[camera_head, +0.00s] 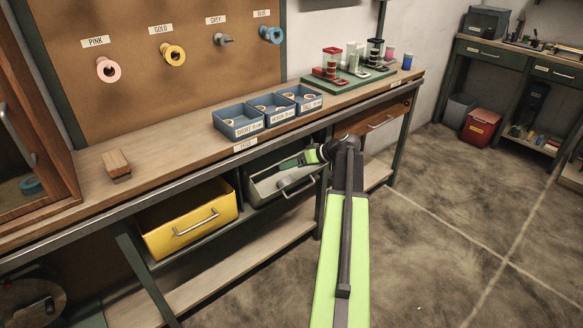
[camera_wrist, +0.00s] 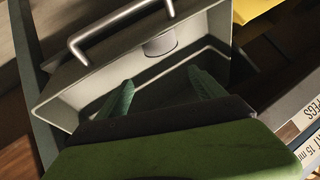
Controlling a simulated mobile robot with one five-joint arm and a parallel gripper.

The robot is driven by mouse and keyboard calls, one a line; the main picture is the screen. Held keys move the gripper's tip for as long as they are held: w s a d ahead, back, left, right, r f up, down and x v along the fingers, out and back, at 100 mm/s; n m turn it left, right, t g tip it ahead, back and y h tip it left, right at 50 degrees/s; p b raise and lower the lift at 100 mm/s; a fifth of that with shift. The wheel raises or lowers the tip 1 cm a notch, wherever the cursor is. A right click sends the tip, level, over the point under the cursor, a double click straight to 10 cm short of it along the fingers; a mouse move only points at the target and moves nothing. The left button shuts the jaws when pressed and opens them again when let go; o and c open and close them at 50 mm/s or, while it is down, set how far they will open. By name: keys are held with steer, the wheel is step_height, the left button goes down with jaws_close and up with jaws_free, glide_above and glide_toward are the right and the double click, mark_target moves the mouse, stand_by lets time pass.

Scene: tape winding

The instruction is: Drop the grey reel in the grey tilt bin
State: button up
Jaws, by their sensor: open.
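The grey tilt bin (camera_head: 268,187) is tipped open under the bench, right of the yellow bin. My gripper (camera_head: 290,162) is over its opening. In the wrist view my gripper (camera_wrist: 161,80) has its two green fingers spread apart, with nothing between them, pointing into the grey bin (camera_wrist: 75,88). A small grey rounded piece, which looks like the grey reel (camera_wrist: 161,46), is inside the bin against the wall on the handle side, apart from the fingers. The reel cannot be made out in the head view. The peg under the GREY label (camera_head: 223,40) is bare.
The yellow bin (camera_head: 190,217) stands open beside the grey one. Blue trays (camera_head: 238,122) and a green board (camera_head: 350,80) with spools are on the bench above. Pink (camera_head: 108,70), gold (camera_head: 173,55) and blue (camera_head: 270,34) reels hang on pegs.

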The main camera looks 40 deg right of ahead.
steer(key=p+v, duration=1)
steer(key=v, duration=0.7)
steer(key=shift+s, duration=0.2)
